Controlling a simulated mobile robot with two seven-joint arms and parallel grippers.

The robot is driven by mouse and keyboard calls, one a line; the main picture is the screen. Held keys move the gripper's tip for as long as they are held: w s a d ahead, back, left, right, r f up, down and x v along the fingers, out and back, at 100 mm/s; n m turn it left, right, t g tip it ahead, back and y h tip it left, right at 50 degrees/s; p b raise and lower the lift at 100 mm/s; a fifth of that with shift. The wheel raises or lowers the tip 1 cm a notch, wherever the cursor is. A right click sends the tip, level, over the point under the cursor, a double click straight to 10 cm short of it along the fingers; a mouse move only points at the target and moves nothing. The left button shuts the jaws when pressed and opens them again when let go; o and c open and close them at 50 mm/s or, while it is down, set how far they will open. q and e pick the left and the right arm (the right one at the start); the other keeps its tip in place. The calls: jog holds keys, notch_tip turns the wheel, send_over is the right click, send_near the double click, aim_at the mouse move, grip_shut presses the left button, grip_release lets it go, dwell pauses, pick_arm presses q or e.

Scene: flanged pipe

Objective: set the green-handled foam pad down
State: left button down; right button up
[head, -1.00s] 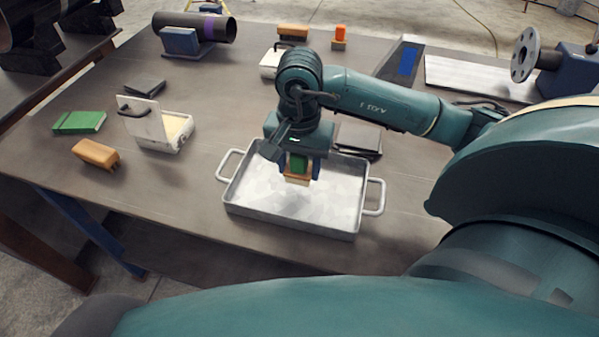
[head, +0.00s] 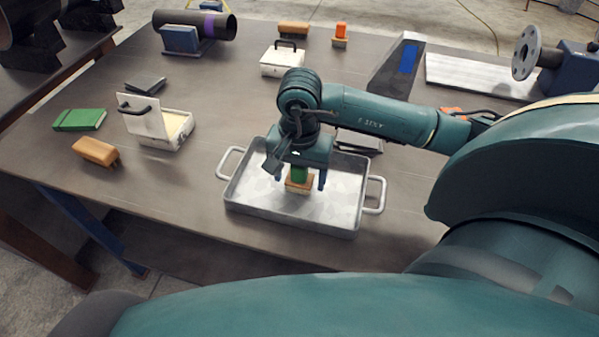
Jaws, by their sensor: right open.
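The green-handled foam pad (head: 298,185) sits in the metal tray (head: 290,217), near its middle. Its green handle points up and its tan base appears to rest on the tray floor. My right gripper (head: 298,181) is above the pad, pointing down, with its fingers spread apart on either side of the green handle. The fingers look clear of the handle. The top of the handle is hidden by the gripper body. My left gripper is not in view.
An open white box (head: 155,125), an orange-brown brush (head: 96,152) and a green book-like block (head: 80,120) are at left. A closed white case (head: 282,62), an orange-handled pad (head: 340,36) and a dark pipe (head: 215,25) stand at the back. The table's front left is clear.

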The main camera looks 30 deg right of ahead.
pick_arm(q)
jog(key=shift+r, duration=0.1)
pick_arm(e)
jog(key=shift+r, duration=0.1)
jog(key=shift+r, duration=0.25)
notch_tip(320, 180, up, 5)
notch_tip(320, 180, up, 6)
jog(key=shift+f, duration=0.1)
jog(key=shift+r, duration=0.4)
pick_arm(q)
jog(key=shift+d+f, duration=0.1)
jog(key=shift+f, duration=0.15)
